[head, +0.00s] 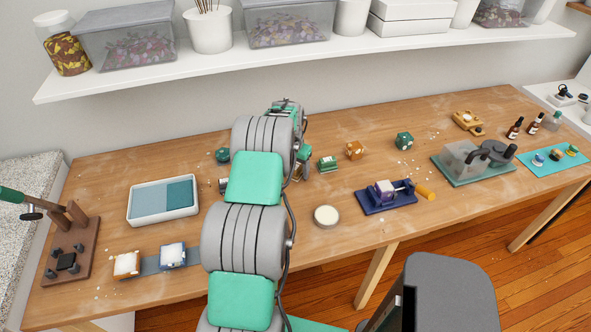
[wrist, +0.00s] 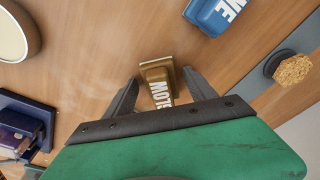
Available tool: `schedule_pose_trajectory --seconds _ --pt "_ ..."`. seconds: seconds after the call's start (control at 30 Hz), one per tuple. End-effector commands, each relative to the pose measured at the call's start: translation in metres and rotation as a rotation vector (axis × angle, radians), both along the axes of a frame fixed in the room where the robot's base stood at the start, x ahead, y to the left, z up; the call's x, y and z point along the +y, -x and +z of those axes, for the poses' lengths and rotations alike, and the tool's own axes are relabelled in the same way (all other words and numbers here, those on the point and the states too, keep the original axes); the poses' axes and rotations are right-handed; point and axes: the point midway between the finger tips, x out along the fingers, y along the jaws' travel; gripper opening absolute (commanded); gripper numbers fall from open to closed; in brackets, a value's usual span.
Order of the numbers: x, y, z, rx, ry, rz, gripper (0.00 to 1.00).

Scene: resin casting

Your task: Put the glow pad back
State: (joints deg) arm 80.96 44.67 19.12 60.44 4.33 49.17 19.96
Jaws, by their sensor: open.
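The glow pad (wrist: 157,71) shows in the wrist view as a small golden-brown block on the wooden tabletop, with white lettering that appears upside down and is partly cut off by my gripper. My gripper (wrist: 161,76) is open, with one dark finger on each side of the block. I cannot tell whether either finger touches it. In the head view my arm hides the gripper's fingers and most of the spot around the pad.
In the wrist view a blue block (wrist: 215,14) lies close by, with a dark strip (wrist: 250,96) at right and a pale disc (wrist: 12,38) at left. In the head view a white tray (head: 160,217) stands left of my arm and a blue fixture (head: 388,207) right.

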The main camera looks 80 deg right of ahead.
Motion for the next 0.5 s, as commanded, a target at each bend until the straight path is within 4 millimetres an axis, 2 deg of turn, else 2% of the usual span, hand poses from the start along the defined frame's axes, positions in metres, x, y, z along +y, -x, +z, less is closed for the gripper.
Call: schedule_pose_trajectory --seconds 0.17,0.5 --pt "0.000 -0.001 0.015 -0.001 0.005 0.000 0.65" --pt "0.011 -0.004 0.097 -0.001 0.003 0.001 0.65"
